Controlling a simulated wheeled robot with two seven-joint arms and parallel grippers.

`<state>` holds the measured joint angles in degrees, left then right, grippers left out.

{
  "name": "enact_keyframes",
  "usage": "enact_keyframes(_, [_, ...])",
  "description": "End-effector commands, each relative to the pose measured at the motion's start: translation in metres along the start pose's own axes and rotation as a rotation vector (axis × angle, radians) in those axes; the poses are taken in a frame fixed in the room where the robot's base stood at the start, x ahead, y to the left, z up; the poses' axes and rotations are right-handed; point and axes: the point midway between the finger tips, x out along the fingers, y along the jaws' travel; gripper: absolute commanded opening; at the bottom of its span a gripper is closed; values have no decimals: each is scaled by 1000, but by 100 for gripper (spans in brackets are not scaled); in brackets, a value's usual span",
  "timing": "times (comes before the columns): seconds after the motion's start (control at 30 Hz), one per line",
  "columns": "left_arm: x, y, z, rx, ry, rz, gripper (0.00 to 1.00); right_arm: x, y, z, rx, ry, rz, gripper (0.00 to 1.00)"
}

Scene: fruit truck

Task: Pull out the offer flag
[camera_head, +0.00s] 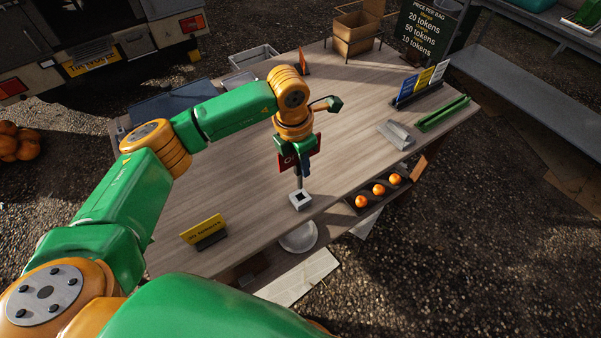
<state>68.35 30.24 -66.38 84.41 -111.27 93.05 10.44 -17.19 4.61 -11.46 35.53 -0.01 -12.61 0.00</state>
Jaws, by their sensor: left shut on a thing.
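The offer flag (288,161) is a small red sign with pale lettering, partly hidden by my gripper. My left gripper (303,168) points down and is shut on the flag near the middle of the table. A thin grey pole shows below the gripper, just over a white square holder (301,201) with a dark opening in its top. I cannot tell whether the pole's lower end is still inside the opening or just above it. My right gripper is not in view.
The wooden table (245,170) has free room left of the holder. A yellow sign (203,231) stands at front left. A tray with three oranges (379,189) is at the right front edge.

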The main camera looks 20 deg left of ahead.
Motion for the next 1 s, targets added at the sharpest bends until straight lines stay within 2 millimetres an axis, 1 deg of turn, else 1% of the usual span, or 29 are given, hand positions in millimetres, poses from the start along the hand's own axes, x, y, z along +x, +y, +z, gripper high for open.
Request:
enact_keyframes(0.03, [-6, 0, 1, 0, -1, 0, 0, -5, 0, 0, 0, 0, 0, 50])
enact_keyframes(0.67, [-50, 0, 6, -1, -1, 1, 0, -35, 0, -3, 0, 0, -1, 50])
enact_keyframes(1.0, [-50, 0, 6, -1, 0, 0, 0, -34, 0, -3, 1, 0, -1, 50])
